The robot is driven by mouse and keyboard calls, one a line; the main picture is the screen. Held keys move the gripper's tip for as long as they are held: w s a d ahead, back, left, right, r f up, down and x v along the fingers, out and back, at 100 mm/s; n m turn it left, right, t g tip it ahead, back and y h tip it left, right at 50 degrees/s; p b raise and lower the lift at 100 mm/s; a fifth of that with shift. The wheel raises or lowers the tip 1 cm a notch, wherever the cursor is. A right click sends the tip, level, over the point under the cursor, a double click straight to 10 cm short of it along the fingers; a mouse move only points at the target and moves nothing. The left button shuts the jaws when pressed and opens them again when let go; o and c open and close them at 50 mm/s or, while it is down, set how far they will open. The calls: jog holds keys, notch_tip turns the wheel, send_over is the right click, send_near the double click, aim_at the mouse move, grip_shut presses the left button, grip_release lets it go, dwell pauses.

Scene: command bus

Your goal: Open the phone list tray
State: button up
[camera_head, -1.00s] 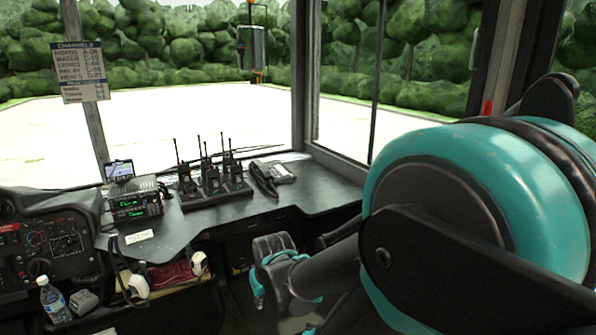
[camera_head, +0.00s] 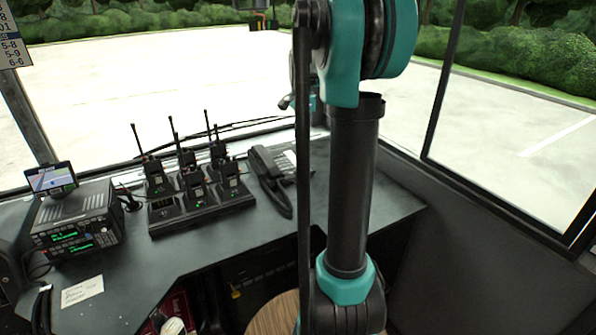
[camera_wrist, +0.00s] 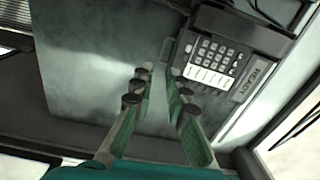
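The black desk phone stands on the grey counter, with its handset (camera_head: 270,182) at the left. Its base (camera_head: 283,160) is partly hidden by my arm in the head view. In the wrist view the phone's keypad base (camera_wrist: 212,52) is at upper right. A thin dark strip (camera_wrist: 167,50) lies along its left edge; I cannot tell whether it is the phone list tray, and no open tray is clear. My gripper (camera_wrist: 158,74) is open and empty, its fingertips apart above the counter, just lower left of the phone in that view. Its fingers cannot be made out in the head view.
A charger rack (camera_head: 202,205) with several radios stands left of the phone. A radio unit (camera_head: 77,235) with a small screen (camera_head: 51,178) is farther left. A paper note (camera_head: 82,290) lies on the counter. The windows are behind; counter room is clear at the right.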

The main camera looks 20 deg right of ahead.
jog(key=w, duration=0.1)
send_near(301, 177)
jog(key=shift+m, duration=0.3)
jog(key=s+f, duration=0.1)
jog(key=f, duration=0.4)
jog(key=s+f, duration=0.1)
jog(key=f, duration=0.2)
jog(key=shift+s+a, duration=0.3)
jog(key=shift+a, duration=0.1)
jog(key=shift+r, duration=0.1)
jog(key=shift+c, duration=0.4)
grip_shut()
